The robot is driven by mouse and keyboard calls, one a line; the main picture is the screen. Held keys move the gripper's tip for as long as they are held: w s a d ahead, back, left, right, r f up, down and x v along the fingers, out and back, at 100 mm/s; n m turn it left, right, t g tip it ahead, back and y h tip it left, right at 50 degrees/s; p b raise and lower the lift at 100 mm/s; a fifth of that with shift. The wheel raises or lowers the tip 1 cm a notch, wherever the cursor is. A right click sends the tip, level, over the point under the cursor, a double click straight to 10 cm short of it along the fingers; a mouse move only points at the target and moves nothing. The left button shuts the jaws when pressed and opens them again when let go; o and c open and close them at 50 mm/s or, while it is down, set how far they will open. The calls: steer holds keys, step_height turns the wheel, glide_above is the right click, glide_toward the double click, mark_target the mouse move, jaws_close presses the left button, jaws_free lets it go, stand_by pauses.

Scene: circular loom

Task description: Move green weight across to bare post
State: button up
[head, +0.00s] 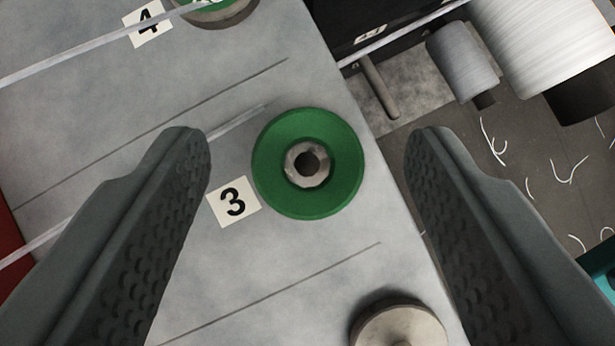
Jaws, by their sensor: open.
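A round green weight (337,178) with a grey metal centre sits on the grey panel beside the label 3 (233,202). My gripper (308,150) is open, with one ridged finger to the left of this weight and one to its right. Neither finger appears to touch it. Another green piece (218,8) on a grey round base is cut off at the top edge near the label 4 (148,22). A pale round metal piece (400,326) is partly cut off at the bottom. I cannot make out a bare post for certain.
The grey panel (90,120) has thin dividing lines, with pale threads running across it. To the right are a white spool (540,40), a smaller grey spool (461,60), a short rod (379,88) and a dark floor with thread scraps. A teal thing shows at the right edge.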

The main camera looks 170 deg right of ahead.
steer(key=v, duration=1.7)
